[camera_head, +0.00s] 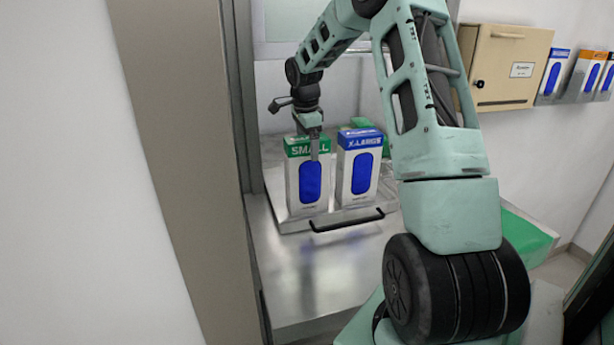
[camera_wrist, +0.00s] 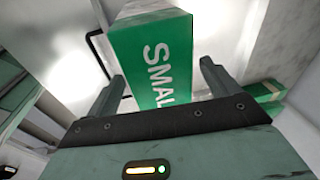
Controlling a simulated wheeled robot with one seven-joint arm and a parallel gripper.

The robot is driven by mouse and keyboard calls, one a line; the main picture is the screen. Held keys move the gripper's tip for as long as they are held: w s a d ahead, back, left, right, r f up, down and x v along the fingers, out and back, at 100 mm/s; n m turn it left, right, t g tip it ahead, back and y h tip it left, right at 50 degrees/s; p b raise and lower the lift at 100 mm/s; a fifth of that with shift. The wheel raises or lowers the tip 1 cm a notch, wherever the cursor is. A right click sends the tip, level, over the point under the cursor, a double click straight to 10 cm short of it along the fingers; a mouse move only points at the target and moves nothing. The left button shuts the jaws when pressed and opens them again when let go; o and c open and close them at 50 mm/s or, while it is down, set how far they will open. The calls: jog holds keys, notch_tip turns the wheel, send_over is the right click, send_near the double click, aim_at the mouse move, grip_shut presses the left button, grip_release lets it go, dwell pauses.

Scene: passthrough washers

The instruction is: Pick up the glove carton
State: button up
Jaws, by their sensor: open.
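A white glove carton with a green "SMALL" top and a blue oval (camera_head: 309,186) stands upright on a metal tray (camera_head: 293,226). A similar carton with a blue "X-L" top (camera_head: 360,168) stands to its right. My gripper (camera_head: 314,150) is at the top of the SMALL carton, pointing down, with one finger in front of its face. In the wrist view, the SMALL carton's green top (camera_wrist: 152,55) appears between the two open fingers of my gripper (camera_wrist: 163,72). I cannot tell whether either finger touches it.
The tray has a black handle (camera_head: 347,221) and rests on a metal counter (camera_head: 290,270). Another green box (camera_head: 363,123) sits behind the cartons. A beige wall cabinet (camera_head: 505,68) and more cartons in a wall rack are at right. A door frame edge (camera_head: 190,150) stands at left.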

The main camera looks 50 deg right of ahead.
jog(key=shift+f+b, duration=0.25)
jog(key=shift+b, duration=0.05)
dwell(0.4)
